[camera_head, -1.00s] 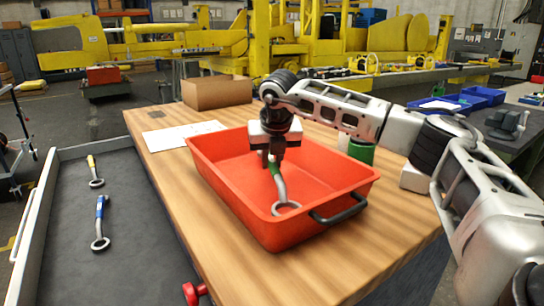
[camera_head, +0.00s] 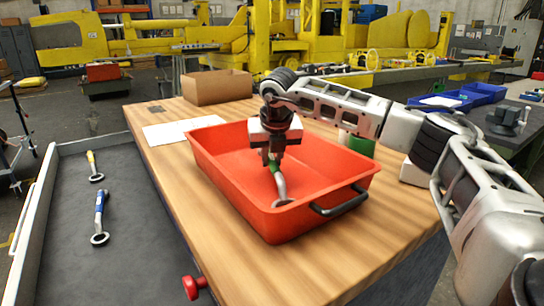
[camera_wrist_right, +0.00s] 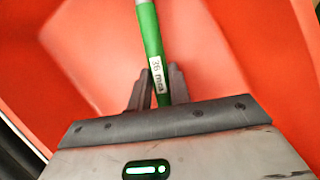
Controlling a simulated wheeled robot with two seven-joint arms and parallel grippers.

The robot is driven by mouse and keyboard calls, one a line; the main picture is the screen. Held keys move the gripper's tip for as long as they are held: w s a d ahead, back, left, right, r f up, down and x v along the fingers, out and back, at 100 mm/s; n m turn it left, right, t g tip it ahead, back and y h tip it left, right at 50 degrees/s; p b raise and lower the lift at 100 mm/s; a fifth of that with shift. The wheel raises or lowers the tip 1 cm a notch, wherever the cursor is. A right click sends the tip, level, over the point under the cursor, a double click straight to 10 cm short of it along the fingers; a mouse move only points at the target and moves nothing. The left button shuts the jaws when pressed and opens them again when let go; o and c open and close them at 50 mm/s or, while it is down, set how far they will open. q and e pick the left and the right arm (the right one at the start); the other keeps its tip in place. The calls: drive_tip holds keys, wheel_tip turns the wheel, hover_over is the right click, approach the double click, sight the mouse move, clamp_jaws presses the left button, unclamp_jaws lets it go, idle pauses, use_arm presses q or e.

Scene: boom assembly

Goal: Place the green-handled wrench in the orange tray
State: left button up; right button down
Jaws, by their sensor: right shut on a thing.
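The orange tray (camera_head: 232,200) sits on the wooden workbench, its black handle facing the front right. My right gripper (camera_head: 272,163) is over the inside of the tray, pointing down, shut on the green-handled wrench (camera_head: 280,186). The wrench hangs with its ring end low inside the tray; I cannot tell whether it touches the floor. In the right wrist view, the green handle (camera_wrist_right: 151,35) with a "36 mm" label runs between the fingers (camera_wrist_right: 157,88), with orange tray surface behind it. My left gripper is not in view.
A dark-lined drawer or tray (camera_head: 130,230) at left holds a yellow-handled wrench (camera_head: 94,166) and a blue-handled wrench (camera_head: 100,218). A cardboard box (camera_head: 217,87) and white paper (camera_head: 182,129) lie behind the tray. A green cylinder (camera_head: 360,146) stands to its right.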

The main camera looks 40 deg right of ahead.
drive_tip(key=c, duration=1.2)
unclamp_jaws()
drive_tip(key=b+v, duration=0.1)
drive_tip(key=v, duration=1.5)
